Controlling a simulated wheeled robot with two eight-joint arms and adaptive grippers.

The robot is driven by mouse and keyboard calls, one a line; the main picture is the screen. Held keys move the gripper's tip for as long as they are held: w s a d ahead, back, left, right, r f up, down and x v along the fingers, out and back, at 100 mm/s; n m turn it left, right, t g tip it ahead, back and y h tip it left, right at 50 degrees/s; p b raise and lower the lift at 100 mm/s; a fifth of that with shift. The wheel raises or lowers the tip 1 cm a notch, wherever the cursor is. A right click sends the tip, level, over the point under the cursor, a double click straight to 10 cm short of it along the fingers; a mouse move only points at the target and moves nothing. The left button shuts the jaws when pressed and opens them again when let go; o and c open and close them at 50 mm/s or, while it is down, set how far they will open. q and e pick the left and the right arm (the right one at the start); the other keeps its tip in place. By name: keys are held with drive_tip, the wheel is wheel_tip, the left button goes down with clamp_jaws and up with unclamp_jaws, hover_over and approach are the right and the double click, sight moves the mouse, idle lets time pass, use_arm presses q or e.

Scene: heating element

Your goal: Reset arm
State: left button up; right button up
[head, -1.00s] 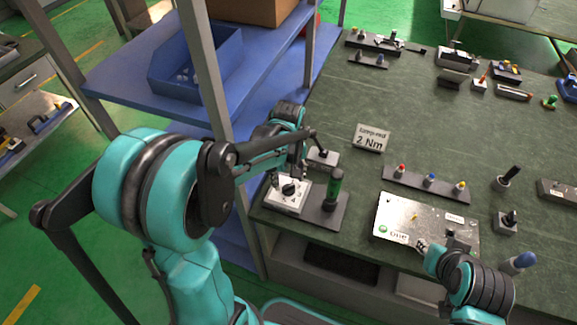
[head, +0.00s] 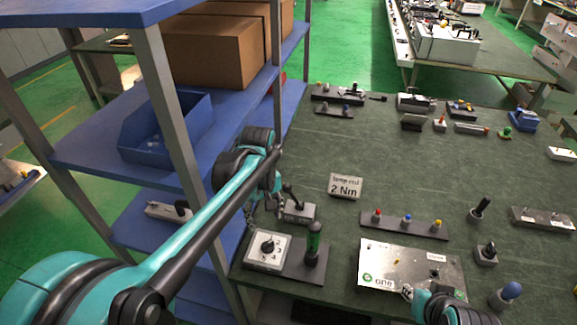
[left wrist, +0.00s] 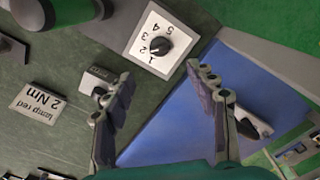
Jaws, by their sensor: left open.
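My left gripper (head: 255,215) hangs at the table's left edge, beside the blue shelf, partly hidden by its own arm. The left wrist view shows its fingers (left wrist: 160,85) spread apart with nothing between them. A white dial box (head: 267,250) with a black knob stands just in front of it in the head view; the box also shows ahead of the fingers in the left wrist view (left wrist: 148,58). My right gripper (head: 408,293) is at the front edge of a metal plate (head: 410,262); its fingers are too small to tell their state.
A blue shelf (head: 110,150) with a post stands close left of my left arm. The middle of the table (head: 400,170) is clear.

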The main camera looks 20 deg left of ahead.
use_arm(q)
drive_tip(key=s+d+m+t, duration=0.4)
drive_tip(key=s+m+t, duration=0.3)
drive_tip(key=s+m, duration=0.2)
drive_tip(key=shift+s+m, duration=0.3)
drive_tip(key=shift+s, duration=0.45)
